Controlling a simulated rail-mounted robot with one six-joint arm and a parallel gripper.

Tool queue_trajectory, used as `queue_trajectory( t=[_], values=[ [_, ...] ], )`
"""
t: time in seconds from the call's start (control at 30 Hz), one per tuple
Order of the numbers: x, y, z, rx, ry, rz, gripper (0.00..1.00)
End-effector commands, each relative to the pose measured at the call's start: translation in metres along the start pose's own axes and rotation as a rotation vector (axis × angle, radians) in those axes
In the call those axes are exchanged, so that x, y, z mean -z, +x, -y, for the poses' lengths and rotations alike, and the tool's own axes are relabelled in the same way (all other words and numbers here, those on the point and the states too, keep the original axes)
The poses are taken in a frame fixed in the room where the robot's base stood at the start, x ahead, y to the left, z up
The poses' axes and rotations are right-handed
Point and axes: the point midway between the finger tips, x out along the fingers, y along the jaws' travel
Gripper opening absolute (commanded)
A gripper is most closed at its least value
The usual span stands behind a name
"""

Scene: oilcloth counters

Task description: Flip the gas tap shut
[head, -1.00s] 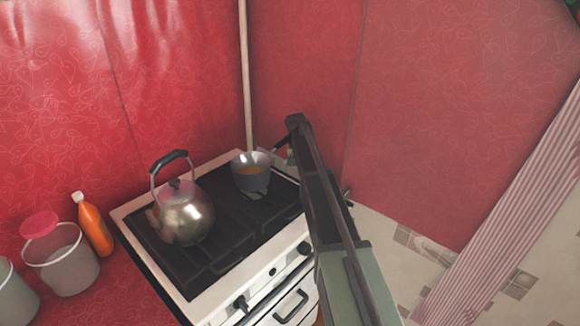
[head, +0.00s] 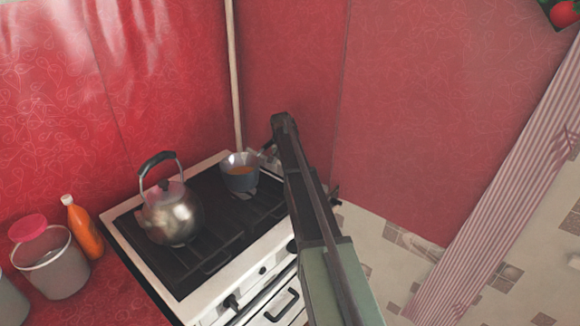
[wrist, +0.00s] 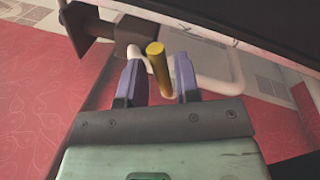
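A brass-yellow lever (wrist: 160,70), which looks like the gas tap's handle, stands between the two purple-tipped fingers of my gripper (wrist: 158,82) in the wrist view. The fingers are apart, with a gap visible on both sides of the lever. A brown block (wrist: 118,32) and a pale bent pipe (wrist: 215,85) lie just beyond it. In the head view my arm runs up past the stove's right side, and my fingers and the lever cannot be made out there.
The white stove (head: 225,290) carries a steel kettle (head: 172,215) and a small pan (head: 240,178) of orange liquid. A bucket (head: 55,268) and an orange bottle (head: 82,230) stand to its left. A pale vertical pipe (head: 233,80) runs up the corner. Tiled floor (head: 390,260) is open at right.

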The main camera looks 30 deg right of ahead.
Motion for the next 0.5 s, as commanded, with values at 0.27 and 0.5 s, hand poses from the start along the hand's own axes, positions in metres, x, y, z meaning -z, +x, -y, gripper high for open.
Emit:
queue_trajectory(
  t=[0.27,0.5],
  values=[
    [0.0,0.0,0.0,0.0,-0.001,0.0,0.42],
    [0.0,-0.019,-0.001,0.0,-0.001,0.0,0.42]
  ],
)
